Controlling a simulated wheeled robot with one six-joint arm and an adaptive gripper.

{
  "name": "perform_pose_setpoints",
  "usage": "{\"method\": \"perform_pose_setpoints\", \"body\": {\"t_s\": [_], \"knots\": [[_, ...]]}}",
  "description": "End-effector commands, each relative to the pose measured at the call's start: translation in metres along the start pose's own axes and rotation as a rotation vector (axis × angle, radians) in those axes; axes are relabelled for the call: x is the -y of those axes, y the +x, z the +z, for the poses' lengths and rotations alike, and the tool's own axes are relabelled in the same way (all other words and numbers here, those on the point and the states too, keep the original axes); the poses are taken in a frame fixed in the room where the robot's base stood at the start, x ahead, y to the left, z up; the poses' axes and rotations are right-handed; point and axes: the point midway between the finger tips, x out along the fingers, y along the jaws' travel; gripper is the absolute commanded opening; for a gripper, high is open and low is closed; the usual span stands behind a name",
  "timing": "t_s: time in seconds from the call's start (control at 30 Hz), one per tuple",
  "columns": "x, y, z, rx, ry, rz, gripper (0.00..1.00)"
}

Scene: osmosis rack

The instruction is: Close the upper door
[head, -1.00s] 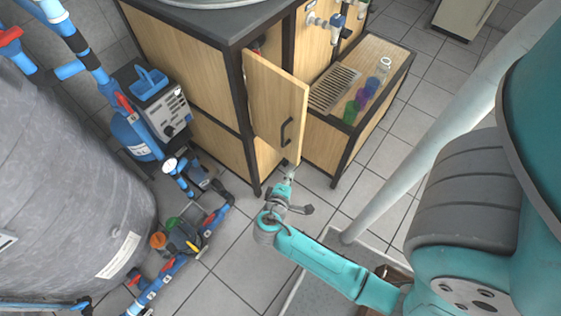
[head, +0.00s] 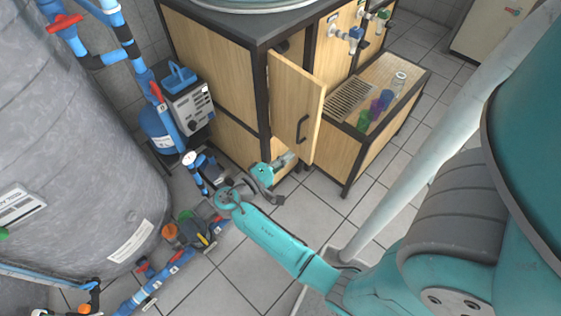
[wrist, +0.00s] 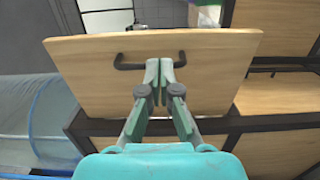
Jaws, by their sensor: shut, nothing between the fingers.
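The upper door (head: 290,105) is a light wooden panel. It stands open, swung out from the cabinet's dark frame on its left side. Its black bar handle (head: 302,128) faces the head camera. My gripper (head: 290,158) is low by the door's bottom edge in the head view. In the wrist view the door (wrist: 215,75) fills the middle, with its handle (wrist: 127,66) near the far edge. There my gripper (wrist: 159,68) is shut and empty, its fingertips in front of the door by the handle. Whether they touch the panel is unclear.
The wooden cabinet (head: 210,62) stands behind the door. A low wooden bench (head: 400,105) with coloured cups is to its right. A grey tank (head: 80,160), blue pipes (head: 135,60) and a pump (head: 185,235) crowd the left. Tiled floor (head: 330,210) is open in front.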

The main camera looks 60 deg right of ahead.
Motion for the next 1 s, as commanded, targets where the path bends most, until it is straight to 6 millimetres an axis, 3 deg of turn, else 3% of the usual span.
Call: {"method": "perform_pose_setpoints", "body": {"t_s": [0.3, 0.5, 0.7, 1.0], "knots": [[0.000, 0.054, 0.001, 0.004, 0.001, -0.001, 0.00], [0.000, 0.080, 0.000, 0.002, 0.001, -0.001, 0.00], [0.000, 0.091, 0.000, -0.001, 0.000, -0.001, 0.00], [0.000, 0.093, -0.001, -0.002, 0.000, -0.001, 0.00]]}}
